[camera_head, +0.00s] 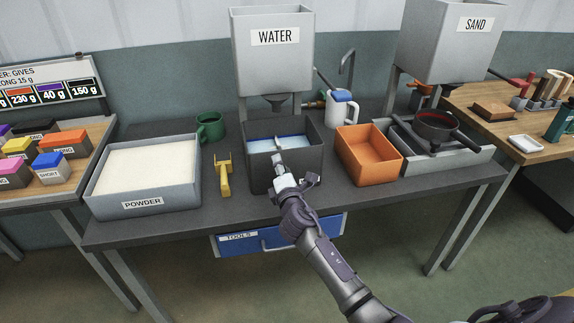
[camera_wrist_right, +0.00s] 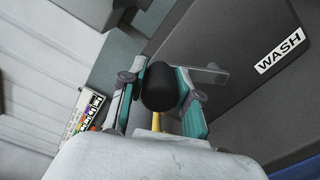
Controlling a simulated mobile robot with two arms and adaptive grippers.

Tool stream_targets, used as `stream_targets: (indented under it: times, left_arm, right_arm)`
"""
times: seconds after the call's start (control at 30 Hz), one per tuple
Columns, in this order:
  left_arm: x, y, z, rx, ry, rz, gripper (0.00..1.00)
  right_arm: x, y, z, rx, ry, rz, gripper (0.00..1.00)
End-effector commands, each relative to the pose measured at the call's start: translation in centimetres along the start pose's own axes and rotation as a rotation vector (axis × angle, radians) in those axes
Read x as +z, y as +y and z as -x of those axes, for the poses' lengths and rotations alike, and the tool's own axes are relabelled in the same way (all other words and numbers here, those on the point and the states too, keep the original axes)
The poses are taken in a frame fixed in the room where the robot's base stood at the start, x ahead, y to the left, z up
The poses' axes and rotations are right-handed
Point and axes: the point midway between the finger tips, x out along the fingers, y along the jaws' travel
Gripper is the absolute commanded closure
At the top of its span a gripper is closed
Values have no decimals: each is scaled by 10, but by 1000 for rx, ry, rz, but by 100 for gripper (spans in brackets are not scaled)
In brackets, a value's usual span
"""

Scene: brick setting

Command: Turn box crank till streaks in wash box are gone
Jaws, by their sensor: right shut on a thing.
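The dark grey wash box (camera_head: 259,172) stands on the bench under the water tank. Blue and pale liquid shows inside it; I cannot make out whether there are streaks. A thin grey bar shows at the box. My right gripper (camera_head: 283,178) is at the box's front. In the right wrist view my right gripper (camera_wrist_right: 160,95) is shut on the black, rounded knob of the crank (camera_wrist_right: 159,86), beside the wash box's wall (camera_wrist_right: 225,80) with its WASH label. The rest of the crank is mostly hidden. My left gripper is not in view.
The water tank (camera_head: 272,65) hangs above the wash box. A yellow tool (camera_head: 225,180) and a powder tray (camera_head: 142,205) are to the left. An orange bin (camera_head: 366,172) and a white-and-blue jug (camera_head: 341,110) are to the right. A blue tools drawer (camera_head: 275,236) is below.

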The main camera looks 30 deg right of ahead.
Motion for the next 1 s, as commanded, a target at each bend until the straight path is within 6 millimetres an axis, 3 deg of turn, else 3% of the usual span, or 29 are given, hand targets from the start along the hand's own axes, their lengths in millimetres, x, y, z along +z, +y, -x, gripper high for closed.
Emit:
stream_targets:
  times: [0.5, 1.0]
  left_arm:
    - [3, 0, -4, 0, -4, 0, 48]
    - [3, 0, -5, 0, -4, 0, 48]
  right_arm:
    - [-28, -10, 0, -3, -1, 381, 100]
    - [-34, -14, 0, -3, -1, 474, 100]
